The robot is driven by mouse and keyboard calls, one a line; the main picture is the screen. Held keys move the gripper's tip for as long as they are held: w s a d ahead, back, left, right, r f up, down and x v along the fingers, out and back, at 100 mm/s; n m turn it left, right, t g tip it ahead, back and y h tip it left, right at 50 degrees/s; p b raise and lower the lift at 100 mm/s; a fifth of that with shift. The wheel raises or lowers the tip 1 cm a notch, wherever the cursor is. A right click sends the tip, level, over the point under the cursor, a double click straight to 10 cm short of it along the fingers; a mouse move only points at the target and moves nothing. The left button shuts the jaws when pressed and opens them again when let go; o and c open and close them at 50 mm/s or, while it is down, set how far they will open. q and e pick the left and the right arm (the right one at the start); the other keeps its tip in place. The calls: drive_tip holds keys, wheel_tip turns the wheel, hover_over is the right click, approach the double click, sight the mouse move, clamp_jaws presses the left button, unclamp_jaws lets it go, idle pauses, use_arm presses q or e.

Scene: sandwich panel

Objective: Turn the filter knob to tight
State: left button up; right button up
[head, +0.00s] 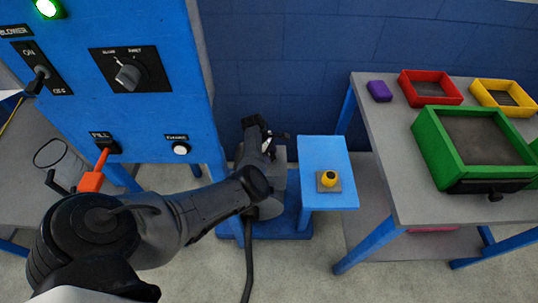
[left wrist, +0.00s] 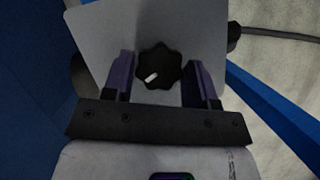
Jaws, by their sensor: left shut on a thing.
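A black lobed knob (left wrist: 160,62) sits on a light grey plate (left wrist: 150,25) in the left wrist view. Its white mark points to the lower left. My left gripper (left wrist: 161,70) has one purple finger on each side of the knob and is shut on it. In the head view my left gripper (head: 272,138) is beside a grey box (head: 279,155) past the blue panel's right edge. The knob is hidden or too small to tell there, and no tight label is legible in either view. My right gripper is not in view.
The blue panel (head: 185,95) carries another knob (head: 127,75), switches and an orange lever (head: 91,181). A small blue stand (head: 325,152) with a yellow button (head: 328,179) is right of my gripper. A grey table (head: 385,140) holds coloured trays further right.

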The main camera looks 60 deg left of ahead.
use_arm(q)
drive_tip(key=shift+m+g, duration=0.3)
drive_tip(key=shift+m, duration=0.4)
drive_tip(key=o, duration=0.9)
drive_tip(key=p+v, duration=0.2)
drive_tip(key=v, duration=0.4)
drive_tip(key=shift+a, duration=0.15)
drive_tip(key=shift+s+a+r+p, duration=0.1)
drive_tip(key=shift+a+r+p, duration=0.1)
drive_tip(key=shift+r+p, duration=0.4)
drive_tip(key=shift+c, duration=0.3)
